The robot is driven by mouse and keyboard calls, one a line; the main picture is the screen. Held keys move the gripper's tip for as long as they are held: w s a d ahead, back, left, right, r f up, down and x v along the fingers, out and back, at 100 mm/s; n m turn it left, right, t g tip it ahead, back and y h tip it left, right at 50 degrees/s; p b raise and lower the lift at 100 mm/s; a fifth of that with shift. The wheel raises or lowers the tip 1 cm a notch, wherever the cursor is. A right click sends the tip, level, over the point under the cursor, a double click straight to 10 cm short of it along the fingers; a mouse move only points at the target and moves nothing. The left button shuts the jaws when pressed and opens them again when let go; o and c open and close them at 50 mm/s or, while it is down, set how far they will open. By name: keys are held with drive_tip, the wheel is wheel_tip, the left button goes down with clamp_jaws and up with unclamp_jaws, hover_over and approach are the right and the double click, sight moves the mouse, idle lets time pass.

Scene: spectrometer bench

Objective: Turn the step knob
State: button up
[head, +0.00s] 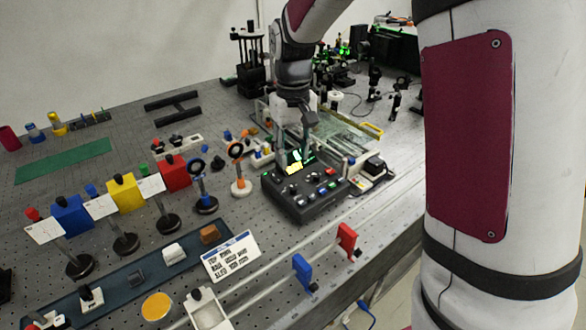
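A black control box (301,208) sits on the perforated bench right of centre. Its top carries a lit yellow display, several small knobs and coloured buttons. Which of the knobs is the step knob is too small to tell. My gripper (295,156) points down over the back part of the box. Its two fingers look spread apart, with no object seen held between them. Whether a fingertip touches the box or a knob cannot be told, as the fingers cover that area.
Optics posts (205,205) stand left of the box. A white label card (230,258) lies in front-left. A rail with blue (303,270) and red (347,240) holders runs along the front. A power block (374,167) sits to the right.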

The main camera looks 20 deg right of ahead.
drive_tip(key=shift+r, duration=1.25)
drive_tip(key=s+r+t, duration=0.2)
drive_tip(key=s+r, duration=0.7)
drive_tip(key=s, duration=0.3)
drive_tip(key=s+m+t, duration=0.1)
drive_tip(key=s+t, duration=0.1)
drive_tip(key=s, duration=1.1)
drive_tip(key=shift+s+d+f+t, duration=0.15)
drive_tip(key=shift+s+t, duration=0.25)
clamp_jaws()
